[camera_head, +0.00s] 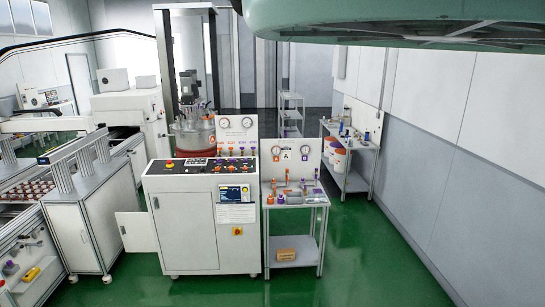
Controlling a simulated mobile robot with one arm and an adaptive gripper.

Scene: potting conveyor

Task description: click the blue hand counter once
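I cannot make out a blue hand counter with certainty in this view. Small items that could include it lie on the small metal table (291,198) beside the control cabinet and on the side bench (348,146) by the right wall, but they are too small to tell apart. My gripper is not in view.
A conveyor line with trays of pots (27,189) runs along the left. A cardboard-coloured box (287,254) sits on the small table's lower shelf. Green floor (375,250) is clear at right.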

